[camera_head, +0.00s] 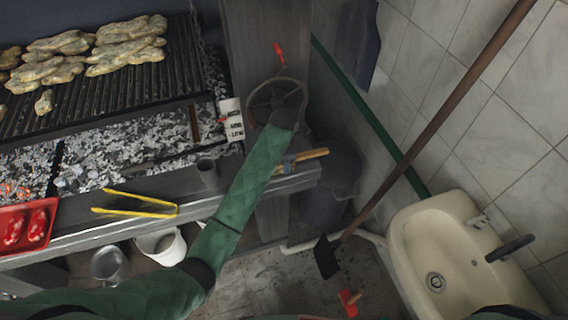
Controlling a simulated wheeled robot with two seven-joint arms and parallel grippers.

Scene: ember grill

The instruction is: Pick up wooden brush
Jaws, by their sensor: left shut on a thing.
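The wooden brush (312,154) is at the right end of the grill's front ledge, its light wooden handle pointing right. My left arm in its green sleeve reaches up from the lower left, and its dark wrist end lies just above the brush. My left gripper (287,163) is mostly hidden by the arm; a small grey-blue part shows at the brush, and it is shut on the brush. The brush's left part is hidden behind the sleeve. I cannot tell whether the brush is clear of the ledge. My right gripper is out of view.
Meat pieces (125,50) lie on the grill grate above ash and embers. Yellow tongs (135,206), a dark cup (207,170) and a red tray (54,205) are on the ledge. A handwheel (277,88) stands behind. A long-handled shovel (440,110) leans near the sink (405,235).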

